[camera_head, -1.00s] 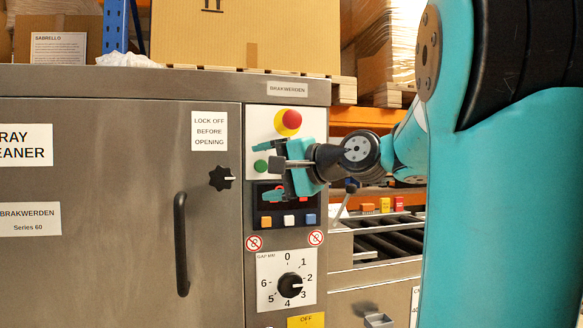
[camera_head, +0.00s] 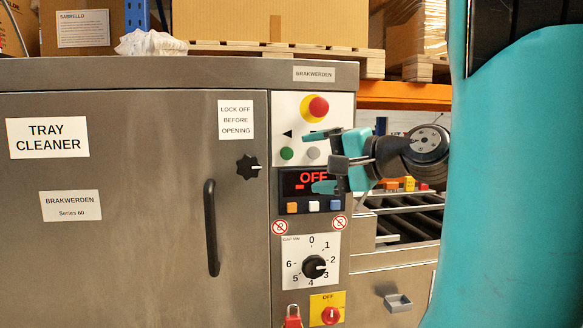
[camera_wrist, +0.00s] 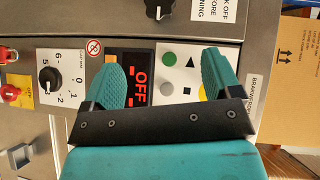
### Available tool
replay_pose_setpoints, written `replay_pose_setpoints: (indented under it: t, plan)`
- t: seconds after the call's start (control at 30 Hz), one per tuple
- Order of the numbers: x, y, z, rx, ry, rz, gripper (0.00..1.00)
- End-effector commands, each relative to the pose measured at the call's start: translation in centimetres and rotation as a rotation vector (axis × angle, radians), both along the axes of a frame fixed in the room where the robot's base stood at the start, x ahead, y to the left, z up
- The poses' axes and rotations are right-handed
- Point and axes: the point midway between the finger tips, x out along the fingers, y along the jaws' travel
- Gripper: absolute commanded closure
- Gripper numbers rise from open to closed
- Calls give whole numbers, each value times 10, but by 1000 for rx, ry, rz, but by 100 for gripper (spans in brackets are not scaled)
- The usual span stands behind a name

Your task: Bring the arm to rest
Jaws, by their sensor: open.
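My gripper (camera_head: 318,161) is open and empty in front of the control panel of the tray cleaner (camera_head: 140,200). Its two teal fingers also show apart in the wrist view (camera_wrist: 168,80), over the panel. Nothing is between them. In the head view, the upper finger is near the green button (camera_head: 286,153) and grey button (camera_head: 313,153). The lower finger covers part of the display (camera_head: 290,178), which reads OFF in red. I cannot tell how far the fingers are from the panel. My teal arm fills the right of the head view.
The panel carries a red emergency button (camera_head: 319,107), a numbered dial (camera_head: 314,267) and a red switch on a yellow plate (camera_head: 331,315). A black door handle (camera_head: 211,228) and a black knob (camera_head: 248,167) stick out at left. A roller conveyor (camera_head: 405,221) lies at right.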

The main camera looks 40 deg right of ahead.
Motion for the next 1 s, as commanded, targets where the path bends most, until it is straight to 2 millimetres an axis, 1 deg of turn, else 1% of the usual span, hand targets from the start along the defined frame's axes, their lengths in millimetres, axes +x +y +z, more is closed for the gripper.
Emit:
replay_pose_setpoints:
  t: [0.27, 0.37, 0.47, 0.57, 0.6, 0.67, 0.7, 0.8, 0.87, 0.9, 1.0]
  plan:
    - [1, 1, 0, -2, 2, 4, 16]
    - [6, 13, -7, -26, 26, 45, 16]
    - [16, 41, -24, -90, 88, 149, 16]
    - [24, 85, -50, -197, 171, 307, 16]
    - [24, 103, -61, -248, 204, 377, 16]
    - [21, 130, -78, -327, 250, 486, 16]
    - [18, 146, -88, -380, 278, 558, 16]
    - [3, 186, -113, -519, 333, 743, 16]
    - [-9, 206, -127, -606, 360, 857, 16]
    - [-19, 218, -136, -662, 375, 929, 16]
    - [-42, 241, -154, -793, 399, 1094, 16]
